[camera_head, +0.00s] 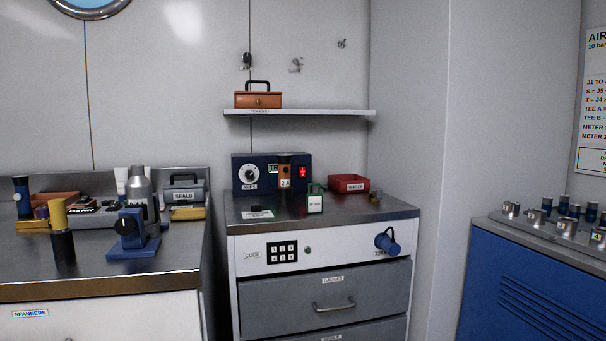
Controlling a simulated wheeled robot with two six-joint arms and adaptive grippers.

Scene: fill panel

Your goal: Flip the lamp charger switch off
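A dark blue box (321,167) with a white dial (250,175), a small green display (273,169) and a red rocker switch (303,172) stands at the back of the middle counter. It looks like the lamp charger, but I see no label naming it so. The switch is on the right part of its front face and looks lit red; its exact position is too small to tell. A dark and orange cylinder tagged "2 A" (285,171) stands in front of the box, left of the switch, hiding part of the face. Neither of my grippers is in view.
A green-topped white block (314,201) stands below the switch at the middle counter (345,211). A red bin (348,184) sits to the right. A shelf (300,112) with an orange toolbox (258,100) hangs above. The left counter (180,240) is crowded.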

